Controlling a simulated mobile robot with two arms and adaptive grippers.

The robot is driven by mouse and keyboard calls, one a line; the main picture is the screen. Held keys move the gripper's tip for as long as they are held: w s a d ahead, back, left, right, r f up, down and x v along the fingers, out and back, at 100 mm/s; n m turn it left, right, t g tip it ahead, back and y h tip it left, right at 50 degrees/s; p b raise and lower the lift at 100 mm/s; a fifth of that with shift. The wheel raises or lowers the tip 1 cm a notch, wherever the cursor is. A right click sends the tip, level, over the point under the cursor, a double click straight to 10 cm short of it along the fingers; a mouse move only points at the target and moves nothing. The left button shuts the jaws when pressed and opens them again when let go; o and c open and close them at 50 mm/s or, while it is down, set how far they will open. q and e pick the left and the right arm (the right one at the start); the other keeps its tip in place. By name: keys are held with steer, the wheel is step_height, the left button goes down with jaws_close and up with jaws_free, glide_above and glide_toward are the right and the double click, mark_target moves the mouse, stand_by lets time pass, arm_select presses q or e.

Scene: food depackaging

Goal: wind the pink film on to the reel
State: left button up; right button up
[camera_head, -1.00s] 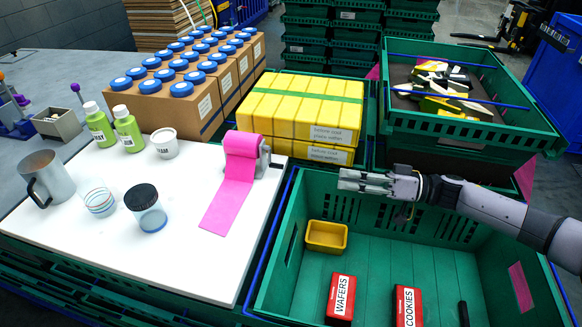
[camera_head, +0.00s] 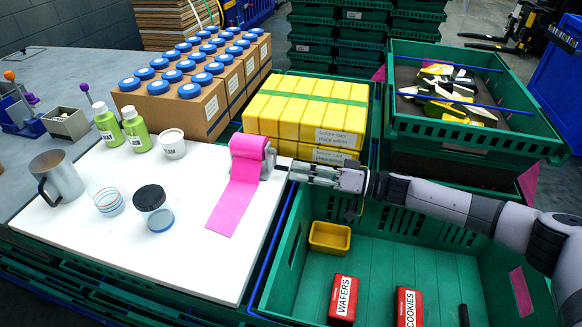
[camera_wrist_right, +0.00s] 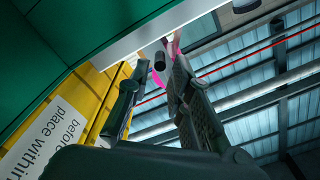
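The pink film (camera_head: 236,205) hangs from the reel (camera_head: 264,160) at the right edge of the white board and lies flat across it toward the front. My right gripper (camera_head: 293,172) is just right of the reel, pointing at it, with its fingertips close to a small dark crank handle (camera_head: 281,167). In the right wrist view the fingers (camera_wrist_right: 152,72) stand apart, and the dark round end of the handle (camera_wrist_right: 159,62) shows between their tips. I cannot tell whether they touch it. A bit of pink film (camera_wrist_right: 177,44) shows behind. My left gripper is out of view.
The white board (camera_head: 110,255) holds green bottles (camera_head: 137,130), a white tub (camera_head: 172,143), a metal mug (camera_head: 57,176) and jars (camera_head: 153,207). Yellow packs (camera_head: 305,115) stand behind the reel. A green crate (camera_head: 430,235) with red boxes (camera_head: 342,298) lies below my right arm.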

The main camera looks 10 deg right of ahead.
steer(key=shift+x, duration=1.5)
jaws_close()
